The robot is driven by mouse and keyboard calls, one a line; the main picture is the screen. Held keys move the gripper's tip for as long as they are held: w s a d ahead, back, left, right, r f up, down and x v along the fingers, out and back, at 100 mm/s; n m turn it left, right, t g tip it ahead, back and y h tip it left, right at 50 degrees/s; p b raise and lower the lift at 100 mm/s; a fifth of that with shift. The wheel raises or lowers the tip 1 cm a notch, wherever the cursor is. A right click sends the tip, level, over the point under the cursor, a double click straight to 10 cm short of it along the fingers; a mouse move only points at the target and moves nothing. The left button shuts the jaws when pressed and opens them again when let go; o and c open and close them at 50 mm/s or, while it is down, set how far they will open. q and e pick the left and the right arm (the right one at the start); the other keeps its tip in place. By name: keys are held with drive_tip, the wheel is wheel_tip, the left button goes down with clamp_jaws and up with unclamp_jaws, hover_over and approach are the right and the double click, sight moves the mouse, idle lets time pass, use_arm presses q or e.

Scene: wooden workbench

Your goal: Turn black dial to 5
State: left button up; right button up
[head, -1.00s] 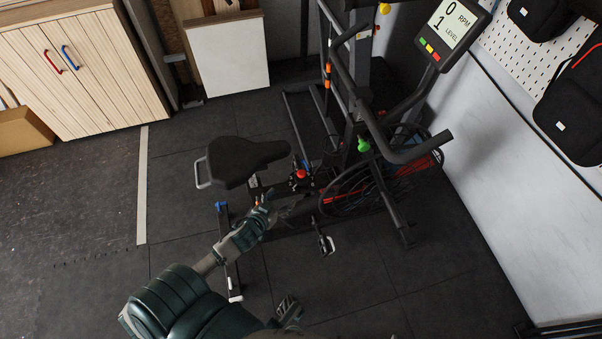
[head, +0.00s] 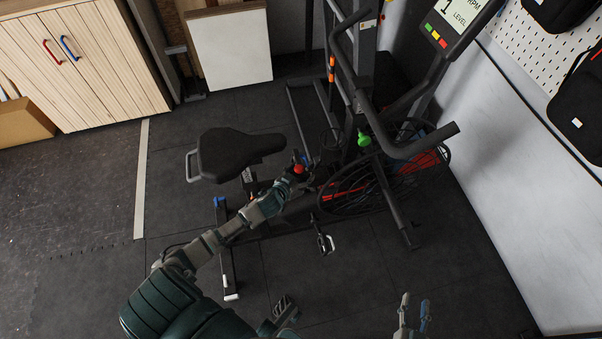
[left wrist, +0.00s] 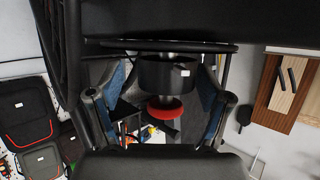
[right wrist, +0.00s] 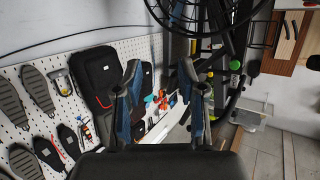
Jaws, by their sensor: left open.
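The exercise bike has a red knob (head: 299,169) on its frame, just right of the seat. In the left wrist view a black cylindrical part (left wrist: 165,73), which looks like the dial, has a red round piece (left wrist: 165,108) below it. No number can be read on it. My left gripper (head: 296,176) is at the knob in the head view. In the left wrist view its open fingers (left wrist: 160,98) stand on both sides of the black part, apparently apart from it. My right gripper (head: 413,312) is open and empty at the bottom of the head view.
The bike's seat (head: 238,152) is left of the knob, and the handlebar (head: 405,145) and wheel (head: 430,175) are right of it. The display (head: 452,22) reads level 1. A pegboard wall (right wrist: 45,90) with bags stands beside the bike.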

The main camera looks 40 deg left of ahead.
use_arm(q)
drive_tip(key=shift+a+f, duration=0.15)
drive_tip(key=shift+a, duration=0.4)
drive_tip(key=c, duration=1.2)
drive_tip(key=shift+o, duration=0.2)
use_arm(e)
drive_tip(key=shift+a+r, duration=0.1)
drive_tip(key=shift+a, duration=0.35)
